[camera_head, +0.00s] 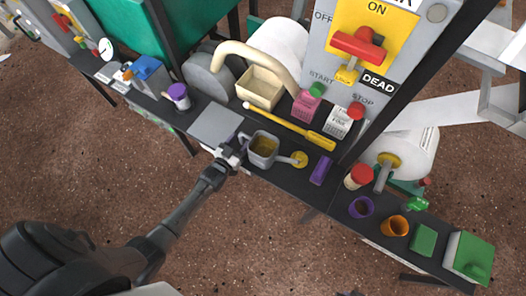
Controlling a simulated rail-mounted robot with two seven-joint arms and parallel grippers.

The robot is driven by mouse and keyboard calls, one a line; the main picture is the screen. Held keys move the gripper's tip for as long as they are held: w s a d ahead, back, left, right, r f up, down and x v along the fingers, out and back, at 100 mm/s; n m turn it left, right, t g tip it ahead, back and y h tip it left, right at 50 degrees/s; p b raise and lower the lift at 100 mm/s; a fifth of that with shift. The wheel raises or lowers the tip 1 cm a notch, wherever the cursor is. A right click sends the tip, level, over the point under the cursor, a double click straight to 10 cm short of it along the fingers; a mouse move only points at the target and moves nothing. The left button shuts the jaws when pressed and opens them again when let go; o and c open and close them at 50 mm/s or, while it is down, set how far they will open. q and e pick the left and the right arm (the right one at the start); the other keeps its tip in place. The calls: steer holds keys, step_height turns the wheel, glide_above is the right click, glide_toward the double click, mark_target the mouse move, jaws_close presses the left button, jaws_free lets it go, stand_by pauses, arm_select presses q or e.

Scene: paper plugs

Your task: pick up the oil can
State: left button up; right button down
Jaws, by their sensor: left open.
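The oil can looks to be the grey can (264,147) with a yellowish inside and a spout with a yellow round end on its right. It stands on the dark narrow shelf near its front edge. My left gripper (232,153) is open at the left side of the can, close to its handle. Whether the fingers touch the can or are around its handle, I cannot tell. My right gripper is not in view.
A grey plate (215,124) lies left of the can, a yellow tool (290,124) behind it, and a purple block (321,170) to its right. A cream box (260,87) stands behind. A grey panel with a red switch (358,47) rises at the back right.

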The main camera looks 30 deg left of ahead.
arm_select(q)
steer(key=shift+w, duration=0.2)
jaws_close()
stand_by(0.4)
